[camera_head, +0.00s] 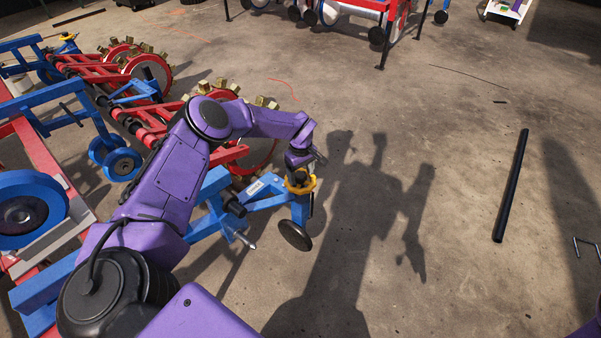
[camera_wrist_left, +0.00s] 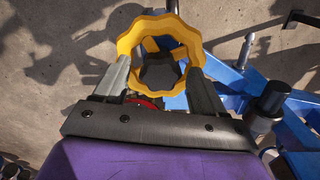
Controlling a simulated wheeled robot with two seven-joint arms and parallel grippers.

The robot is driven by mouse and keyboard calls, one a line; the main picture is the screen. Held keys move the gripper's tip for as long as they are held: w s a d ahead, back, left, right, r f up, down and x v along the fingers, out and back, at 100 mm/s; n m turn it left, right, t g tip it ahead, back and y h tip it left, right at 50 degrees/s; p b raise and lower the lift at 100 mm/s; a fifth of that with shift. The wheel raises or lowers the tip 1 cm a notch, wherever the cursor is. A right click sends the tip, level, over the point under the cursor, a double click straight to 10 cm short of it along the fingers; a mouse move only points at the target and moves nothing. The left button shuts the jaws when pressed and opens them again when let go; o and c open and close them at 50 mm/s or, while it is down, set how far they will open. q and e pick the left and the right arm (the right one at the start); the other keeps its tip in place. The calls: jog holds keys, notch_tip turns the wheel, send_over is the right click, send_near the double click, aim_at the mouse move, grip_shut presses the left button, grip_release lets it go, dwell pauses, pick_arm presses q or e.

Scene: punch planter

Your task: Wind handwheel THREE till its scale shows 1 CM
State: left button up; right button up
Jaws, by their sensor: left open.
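A yellow scalloped handwheel (camera_head: 299,183) sits on top of a blue planter arm (camera_head: 268,200), above a small dark wheel (camera_head: 295,235). My left gripper (camera_head: 302,168) is at this handwheel from above. In the left wrist view the yellow handwheel (camera_wrist_left: 160,42) lies at the fingertips of my left gripper (camera_wrist_left: 157,72), with one finger at each side. The fingers are apart; whether they touch the rim I cannot tell. A small white label (camera_head: 255,187) is on the blue arm, too small to read. No readable scale shows. My right gripper is out of view.
Another yellow handwheel (camera_head: 68,37) stands on a planter unit at the far left. Red toothed wheels (camera_head: 146,70) and blue frames (camera_head: 50,95) fill the left side. A black bar (camera_head: 511,185) lies on the floor at the right. Bare concrete (camera_head: 440,200) lies right of the handwheel.

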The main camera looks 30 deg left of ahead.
pick_arm(q)
jog(key=c, duration=1.1)
jog(key=shift+o, duration=0.2)
